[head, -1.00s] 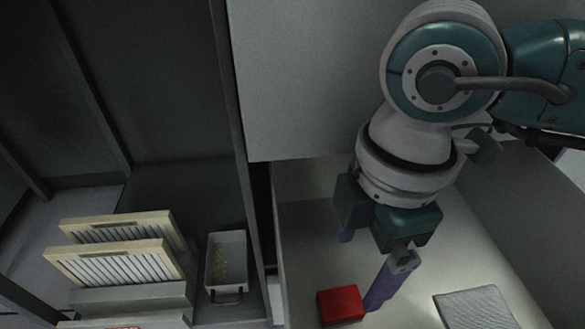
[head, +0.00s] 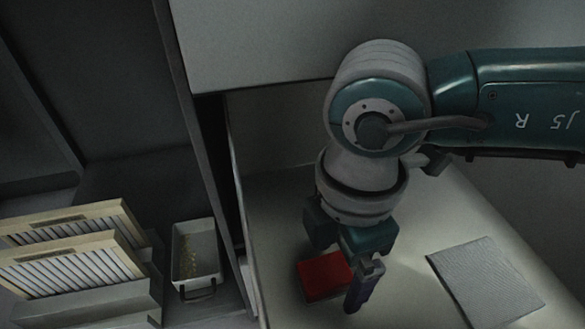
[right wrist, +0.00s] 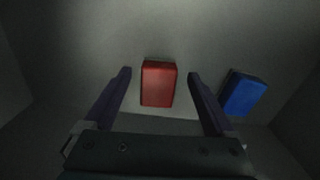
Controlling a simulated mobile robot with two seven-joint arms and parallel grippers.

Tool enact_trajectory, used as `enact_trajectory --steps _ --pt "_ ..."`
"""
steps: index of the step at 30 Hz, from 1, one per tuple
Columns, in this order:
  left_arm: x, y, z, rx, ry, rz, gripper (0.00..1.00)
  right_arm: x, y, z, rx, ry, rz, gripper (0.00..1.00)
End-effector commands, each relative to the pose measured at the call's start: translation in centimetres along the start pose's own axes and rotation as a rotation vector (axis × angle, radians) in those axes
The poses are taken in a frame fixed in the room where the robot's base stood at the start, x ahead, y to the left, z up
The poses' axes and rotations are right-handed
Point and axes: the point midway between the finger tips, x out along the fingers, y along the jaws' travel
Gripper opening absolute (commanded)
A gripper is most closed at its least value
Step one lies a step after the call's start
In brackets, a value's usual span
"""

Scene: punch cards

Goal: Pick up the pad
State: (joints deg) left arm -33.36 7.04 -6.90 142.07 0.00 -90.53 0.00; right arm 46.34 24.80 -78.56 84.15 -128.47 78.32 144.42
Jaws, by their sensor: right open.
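A red block-shaped pad (head: 324,276) lies on the pale surface below my right gripper (head: 340,290) in the head view. In the right wrist view the red pad (right wrist: 158,84) appears upright in the picture, between the two purple fingers of my right gripper (right wrist: 159,75). The fingers are spread with a gap on each side of it. I cannot tell how far above the pad the fingertips are. A blue block of similar shape (right wrist: 242,94) lies to the right of the right finger in the wrist view. I do not make it out in the head view. My left gripper is not in view.
A grey ribbed sheet (head: 487,281) lies to the right on the pale surface (head: 410,270). At the left, slatted cream-framed racks (head: 70,262) and a small grey tray (head: 196,252) stand beyond a dark divider. A grey panel (head: 260,45) rises behind my arm.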

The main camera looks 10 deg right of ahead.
Motion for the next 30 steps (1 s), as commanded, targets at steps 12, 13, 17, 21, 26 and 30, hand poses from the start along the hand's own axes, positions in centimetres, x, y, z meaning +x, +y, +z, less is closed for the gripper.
enact_trajectory --steps 12,13,17,21,26,30 --pt "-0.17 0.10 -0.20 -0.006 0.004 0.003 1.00 -0.19 0.03 -0.02 0.000 0.001 0.001 0.55" --pt "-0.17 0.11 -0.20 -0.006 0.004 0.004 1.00 -0.19 0.03 -0.02 0.000 0.001 0.001 0.52" --pt "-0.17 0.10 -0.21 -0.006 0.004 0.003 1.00 -0.19 0.03 -0.01 0.000 0.001 0.000 0.37" --pt "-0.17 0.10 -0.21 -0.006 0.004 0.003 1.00 -0.18 0.03 -0.01 0.000 0.001 0.001 0.21" --pt "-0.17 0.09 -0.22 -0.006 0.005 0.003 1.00 -0.18 0.03 -0.01 0.000 0.001 0.001 0.03" --pt "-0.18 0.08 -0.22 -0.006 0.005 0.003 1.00 -0.19 0.04 -0.02 0.000 0.001 0.001 0.00"
